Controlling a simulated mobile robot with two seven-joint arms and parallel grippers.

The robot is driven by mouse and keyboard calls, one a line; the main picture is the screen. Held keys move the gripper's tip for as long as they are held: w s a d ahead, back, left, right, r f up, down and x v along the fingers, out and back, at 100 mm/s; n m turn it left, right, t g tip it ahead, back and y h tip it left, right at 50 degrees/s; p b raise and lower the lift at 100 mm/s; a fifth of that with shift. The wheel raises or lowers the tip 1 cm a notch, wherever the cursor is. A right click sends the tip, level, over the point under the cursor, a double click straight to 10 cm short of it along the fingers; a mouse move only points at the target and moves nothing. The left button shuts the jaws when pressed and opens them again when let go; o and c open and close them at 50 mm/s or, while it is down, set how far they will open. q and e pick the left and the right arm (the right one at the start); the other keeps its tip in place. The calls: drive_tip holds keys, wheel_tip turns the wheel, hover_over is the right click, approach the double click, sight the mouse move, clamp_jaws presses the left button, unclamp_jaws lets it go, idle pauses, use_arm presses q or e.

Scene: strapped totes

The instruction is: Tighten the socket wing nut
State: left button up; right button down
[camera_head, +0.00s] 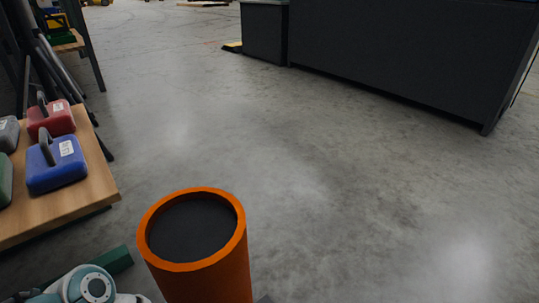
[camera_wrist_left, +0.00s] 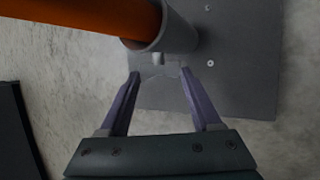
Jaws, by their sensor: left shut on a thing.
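An orange post (camera_head: 205,270) with a dark round top stands in the bottom middle of the head view. In the left wrist view the orange post (camera_wrist_left: 90,12) runs into a grey socket (camera_wrist_left: 178,35) on a grey base plate (camera_wrist_left: 240,60). The socket wing nut (camera_wrist_left: 159,59) is a small grey piece on the socket's near side, its outline hard to make out against the plate. My left gripper (camera_wrist_left: 159,74) has its purple fingers on either side of the nut, shut on it. My right gripper is out of view.
A wooden table (camera_head: 95,192) at left carries handled weights, including a red one (camera_head: 58,121) and a blue one (camera_head: 60,172). A dark cabinet (camera_head: 400,60) and a grey bin (camera_head: 264,32) stand at the back. The concrete floor between is clear.

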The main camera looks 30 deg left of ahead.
use_arm(q)
drive_tip(key=shift+s+a+f+m+t+h+b, duration=0.1)
drive_tip(key=shift+s+f+m+t+h+b, duration=0.25)
drive_tip(key=shift+t+h+b, duration=0.8)
drive_tip(key=shift+s+a+f+m+t+h+b, duration=0.1)
drive_tip(key=shift+f+m+t+h+b, duration=0.3)
drive_tip(key=shift+t+b, duration=1.45)
drive_tip(key=shift+s+a+f+m+t+h+b, duration=0.1)
drive_tip(key=shift+s+f+m+t+h+b, duration=0.25)
drive_tip(key=shift+t+h+b, duration=1.1)
drive_tip(key=shift+w+r+g+y+b, duration=0.1)
drive_tip(key=shift+r+g+y+b, duration=0.05)
drive_tip(key=shift+g+y+b, duration=0.45)
drive_tip(key=o, duration=1.4)
